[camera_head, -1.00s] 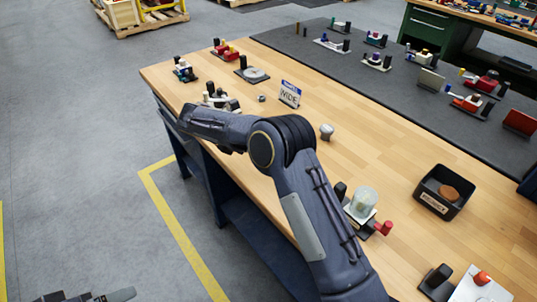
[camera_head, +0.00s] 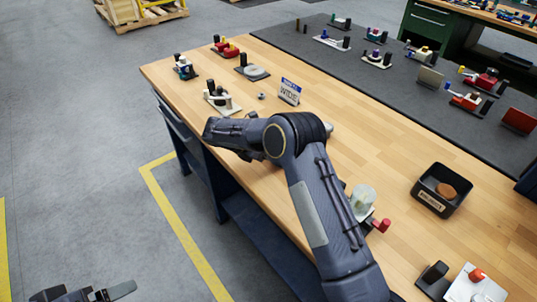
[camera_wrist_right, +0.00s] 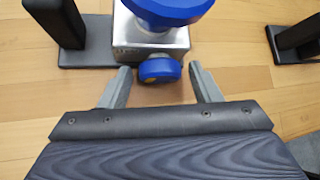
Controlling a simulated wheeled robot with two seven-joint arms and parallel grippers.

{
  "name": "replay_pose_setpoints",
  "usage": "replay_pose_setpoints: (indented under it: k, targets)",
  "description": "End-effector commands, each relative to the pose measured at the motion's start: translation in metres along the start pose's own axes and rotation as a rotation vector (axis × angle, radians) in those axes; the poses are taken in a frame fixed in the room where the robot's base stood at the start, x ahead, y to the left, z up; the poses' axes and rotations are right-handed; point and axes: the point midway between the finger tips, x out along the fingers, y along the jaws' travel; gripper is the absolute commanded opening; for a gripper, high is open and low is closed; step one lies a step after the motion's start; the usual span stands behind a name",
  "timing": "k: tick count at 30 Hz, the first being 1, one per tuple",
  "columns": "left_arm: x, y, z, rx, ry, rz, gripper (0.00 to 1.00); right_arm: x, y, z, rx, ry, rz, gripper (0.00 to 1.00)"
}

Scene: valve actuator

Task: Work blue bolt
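In the right wrist view the blue bolt (camera_wrist_right: 160,70), a short round blue head, sticks out of the near face of a metal block (camera_wrist_right: 150,42). A larger blue round knob (camera_wrist_right: 167,10) sits on top of the block, cut off by the picture edge. My right gripper (camera_wrist_right: 158,76) is open, with one fingertip on each side of the bolt and a visible gap on both sides.
A black post on a plate (camera_wrist_right: 85,40) stands close left of the block, and another black post (camera_wrist_right: 298,36) stands to the right. Several devices stand on the wooden bench (camera_head: 420,130). A black bin (camera_head: 441,190) is at the right.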

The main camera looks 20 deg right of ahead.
Motion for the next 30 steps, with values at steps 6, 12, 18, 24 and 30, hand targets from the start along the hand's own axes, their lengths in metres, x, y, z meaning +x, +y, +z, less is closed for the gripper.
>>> replay_pose_setpoints:
  k: [6,12,18,24,30]
  targets:
    - [0.000,0.000,0.000,0.000,0.000,0.000,0.90,0.000,0.000,0.000,0.000,0.000,0.000,0.28]
    - [0.001,0.000,0.000,0.000,0.000,0.000,0.90,0.000,0.000,0.000,0.002,0.000,0.003,0.17]
    - [0.007,-0.003,0.004,0.000,0.000,0.000,0.90,0.000,0.000,-0.001,0.035,0.000,0.038,0.17]
    - [0.022,-0.010,0.011,0.000,0.000,0.000,0.90,0.002,-0.001,-0.003,0.118,0.000,0.122,0.17]
    - [0.043,-0.020,0.022,0.000,0.000,0.000,0.90,0.004,-0.003,-0.005,0.227,0.000,0.230,0.17]
